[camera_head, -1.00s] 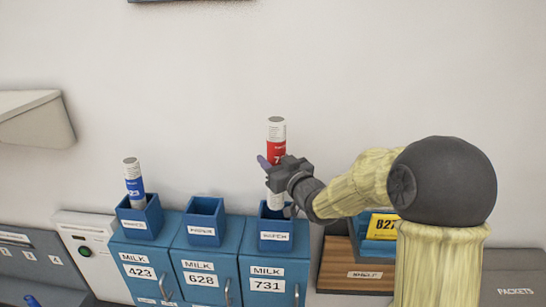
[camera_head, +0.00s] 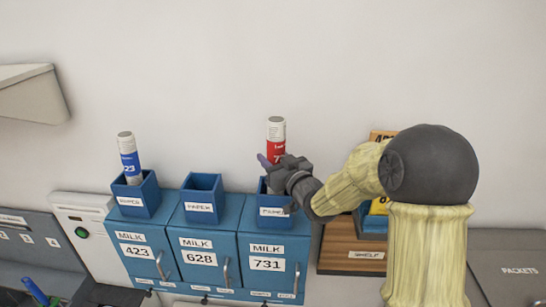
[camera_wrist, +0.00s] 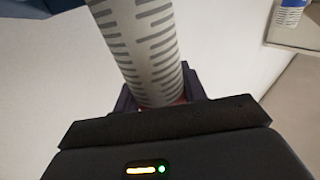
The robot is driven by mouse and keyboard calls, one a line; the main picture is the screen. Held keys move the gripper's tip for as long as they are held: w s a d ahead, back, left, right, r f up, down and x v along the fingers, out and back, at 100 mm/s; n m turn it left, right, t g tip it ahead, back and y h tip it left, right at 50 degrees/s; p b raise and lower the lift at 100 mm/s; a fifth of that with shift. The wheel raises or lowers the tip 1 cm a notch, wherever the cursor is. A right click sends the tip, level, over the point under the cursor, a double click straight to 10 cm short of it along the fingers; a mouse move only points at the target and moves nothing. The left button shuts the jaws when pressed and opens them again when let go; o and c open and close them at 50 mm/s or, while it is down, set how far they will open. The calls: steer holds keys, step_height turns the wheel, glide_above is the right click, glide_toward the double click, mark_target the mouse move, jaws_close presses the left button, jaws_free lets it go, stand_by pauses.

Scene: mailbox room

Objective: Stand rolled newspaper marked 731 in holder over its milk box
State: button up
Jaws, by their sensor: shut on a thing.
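The rolled newspaper with a red label (camera_head: 276,140) is upright above the paper holder (camera_head: 270,207) on the milk box marked 731 (camera_head: 266,249). My gripper (camera_head: 273,174) is shut on this roll. The roll's lower part is hidden behind my gripper and the holder's front wall, so I cannot tell how deep it sits. In the wrist view the roll's grey, striped paper (camera_wrist: 145,45) rises from between the jaws. The label number is mostly covered; a 7 shows.
A blue-labelled roll (camera_head: 129,160) stands in the holder over milk box 423 (camera_head: 134,250). The middle holder (camera_head: 202,198) over milk box 628 (camera_head: 199,257) is empty. A wooden shelf (camera_head: 350,247) with yellow items is at the right, partly behind my arm.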

steer(key=shift+f+b, duration=1.35)
steer(key=shift+f, duration=0.05)
steer(key=o, duration=0.9)
steer(key=shift+o, duration=1.3)
steer(key=shift+s, duration=0.1)
steer(key=b+v, duration=0.6)
steer(key=v, duration=1.1)
steer(key=shift+d, duration=0.15)
